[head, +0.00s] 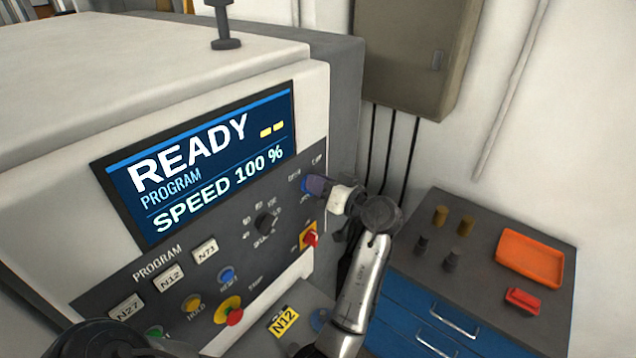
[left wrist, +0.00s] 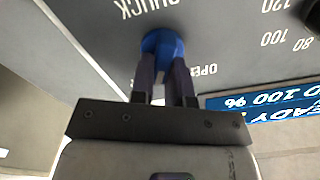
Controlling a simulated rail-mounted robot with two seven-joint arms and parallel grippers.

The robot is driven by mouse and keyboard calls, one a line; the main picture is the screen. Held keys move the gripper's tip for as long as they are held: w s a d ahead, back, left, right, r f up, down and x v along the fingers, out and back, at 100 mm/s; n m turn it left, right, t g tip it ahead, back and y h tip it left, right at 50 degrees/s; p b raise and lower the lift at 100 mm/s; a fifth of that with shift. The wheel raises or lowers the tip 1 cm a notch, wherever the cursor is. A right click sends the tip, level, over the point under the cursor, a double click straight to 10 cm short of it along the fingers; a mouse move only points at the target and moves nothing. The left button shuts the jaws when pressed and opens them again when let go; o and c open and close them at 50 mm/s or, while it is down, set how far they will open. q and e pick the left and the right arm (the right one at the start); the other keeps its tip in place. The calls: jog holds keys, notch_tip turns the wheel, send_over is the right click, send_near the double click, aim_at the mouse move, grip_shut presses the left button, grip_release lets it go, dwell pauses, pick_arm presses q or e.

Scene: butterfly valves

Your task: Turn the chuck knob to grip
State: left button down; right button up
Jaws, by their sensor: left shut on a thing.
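The chuck knob is blue and round (left wrist: 163,43) on the grey control panel, under the CHUCK lettering in the left wrist view. In the head view only a blue sliver of it (head: 305,184) shows at the panel's right side. My left gripper (head: 317,187) reaches the panel there, its dark fingers against the knob. In the left wrist view the fingers of my left gripper (left wrist: 164,66) lie on both sides of the knob, shut on it. The OPEN label is beside the knob; the pointer's direction is hidden. My right gripper is not in view.
The screen (head: 200,163) reads READY, SPEED 100 %. A black dial (head: 265,222) and a red switch on a yellow plate (head: 309,238) are near the knob. A blue-drawer cabinet (head: 480,230) at the right bears an orange tray (head: 530,258), a red item (head: 523,300) and small cylinders.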

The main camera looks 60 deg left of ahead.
pick_arm(q)
jog(key=shift+m, duration=0.4)
jog(key=c, duration=1.1)
grip_release()
jog(key=b+v, duration=0.3)
jog(key=v, duration=1.1)
jog(key=shift+a+f, duration=0.1)
